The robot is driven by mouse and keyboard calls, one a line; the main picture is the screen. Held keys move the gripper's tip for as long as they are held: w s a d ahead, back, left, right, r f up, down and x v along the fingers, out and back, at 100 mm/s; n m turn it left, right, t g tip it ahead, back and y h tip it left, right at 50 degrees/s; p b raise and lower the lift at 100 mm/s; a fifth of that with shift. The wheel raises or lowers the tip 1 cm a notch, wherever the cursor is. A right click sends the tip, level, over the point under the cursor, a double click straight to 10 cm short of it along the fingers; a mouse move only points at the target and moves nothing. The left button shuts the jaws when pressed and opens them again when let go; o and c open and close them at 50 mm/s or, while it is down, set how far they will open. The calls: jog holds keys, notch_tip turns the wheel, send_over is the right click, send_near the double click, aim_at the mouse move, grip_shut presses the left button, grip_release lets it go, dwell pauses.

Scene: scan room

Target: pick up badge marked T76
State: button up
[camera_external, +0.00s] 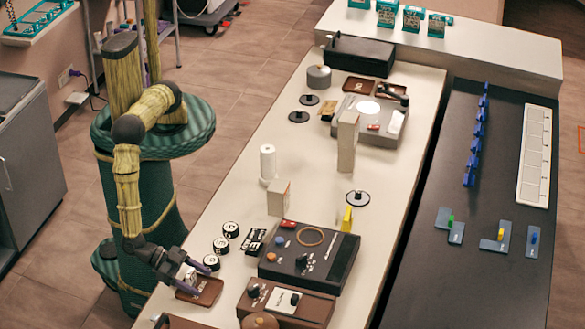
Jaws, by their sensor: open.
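I cannot read a mark T76 anywhere, so I cannot tell which thing is the badge. My gripper (184,274) is open, low over the front left edge of the white table (222,190). Right at its fingers is a small brown tray (211,293) with a small white piece (190,277) in it, partly hidden by the fingers. I cannot tell whether the fingers touch the piece. Several round black pieces with white tops stand just behind and to the right, the closest (211,262) beside the gripper.
A dark box with knobs (310,258) and a brown box with a dial (285,302) stand right of the gripper. Small black-and-white pieces (253,240) lie between. A cardboard box (279,197) and white roll (268,162) stand farther back.

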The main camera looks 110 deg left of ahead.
dwell(0.3)
jog(key=c, duration=1.1)
jog(key=shift+o, duration=0.2)
notch_tip(320, 180, up, 10)
jog(key=b, duration=0.1)
